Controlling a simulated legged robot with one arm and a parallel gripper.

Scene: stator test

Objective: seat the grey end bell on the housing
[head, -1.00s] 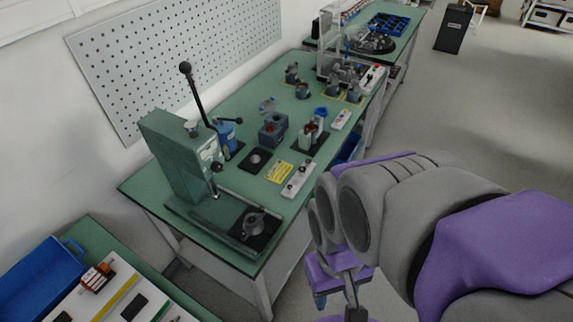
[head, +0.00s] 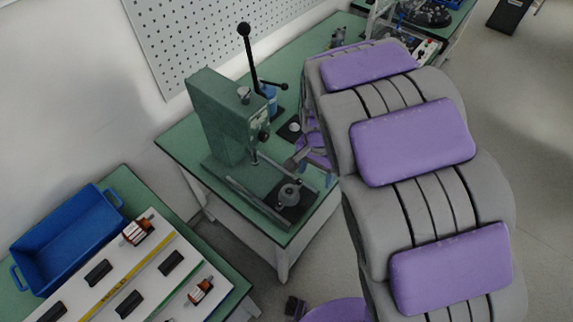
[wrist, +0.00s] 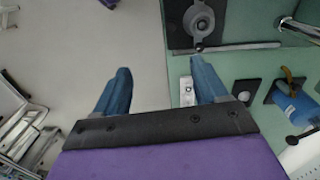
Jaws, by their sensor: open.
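A grey round flanged part with a raised hub (head: 290,193), which looks like the end bell, sits on a black plate at the front of the green press (head: 222,120). It also shows at the top of the wrist view (wrist: 199,20). I cannot tell whether a housing is under it. My gripper (wrist: 161,64) is open and empty, its two blue fingers wide apart. The right finger is over the table edge near the flanged part, and the left finger is over the floor.
The press lever (head: 247,55) stands tall. A blue bin (head: 65,240) and a parts board stand at lower left. Open floor lies right.

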